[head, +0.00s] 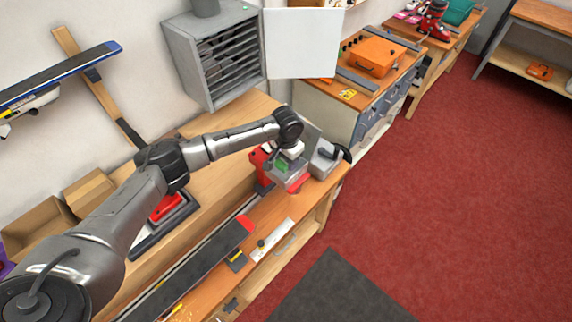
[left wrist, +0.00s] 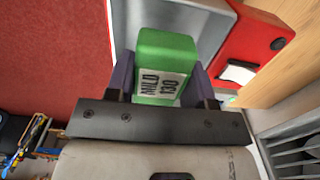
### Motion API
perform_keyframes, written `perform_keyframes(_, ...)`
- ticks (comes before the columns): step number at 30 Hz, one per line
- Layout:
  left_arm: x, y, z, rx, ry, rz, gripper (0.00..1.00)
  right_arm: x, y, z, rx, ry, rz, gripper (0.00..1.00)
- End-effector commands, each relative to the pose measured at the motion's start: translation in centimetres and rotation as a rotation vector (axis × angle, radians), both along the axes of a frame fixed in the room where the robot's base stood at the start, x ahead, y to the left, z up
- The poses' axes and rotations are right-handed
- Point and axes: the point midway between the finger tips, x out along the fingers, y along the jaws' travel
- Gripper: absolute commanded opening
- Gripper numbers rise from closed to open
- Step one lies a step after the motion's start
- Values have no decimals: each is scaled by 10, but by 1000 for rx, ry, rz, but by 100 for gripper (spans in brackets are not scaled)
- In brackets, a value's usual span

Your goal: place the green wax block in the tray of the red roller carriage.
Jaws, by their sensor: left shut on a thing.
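The green wax block (left wrist: 165,58), with a pale label reading "MILD 130", is between the two fingers of my left gripper (left wrist: 160,85) in the left wrist view. The gripper is shut on it. In the head view the block (head: 281,165) shows small below my left gripper (head: 284,160), over the grey metal tray (head: 288,181) of the red roller carriage (head: 259,168). In the left wrist view the tray wall (left wrist: 217,25) is behind and beside the block, with the red body (left wrist: 260,35) to the right. I cannot tell whether the block touches the tray floor. My right gripper is not in view.
A grey device with a black handle (head: 325,156) stands just right of the carriage. A dark ski or board (head: 200,268) lies along the bench front. A red iron (head: 165,207) sits on a stand at left. A grey vented heater (head: 213,60) hangs on the wall behind.

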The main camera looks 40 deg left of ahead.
Motion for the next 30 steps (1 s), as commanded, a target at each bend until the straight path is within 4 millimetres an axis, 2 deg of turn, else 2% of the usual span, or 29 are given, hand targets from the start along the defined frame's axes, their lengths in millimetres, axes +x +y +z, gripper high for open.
perform_keyframes(5,-1,3,-8,0,3,1,24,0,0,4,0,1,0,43)
perform_keyframes(13,-1,3,-38,0,3,1,24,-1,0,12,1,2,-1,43)
perform_keyframes(28,-1,2,-46,-1,1,0,24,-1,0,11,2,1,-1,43)
perform_keyframes(29,-1,2,-46,-1,1,0,50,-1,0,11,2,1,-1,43)
perform_keyframes(30,-1,2,-46,-1,1,0,54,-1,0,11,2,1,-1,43)
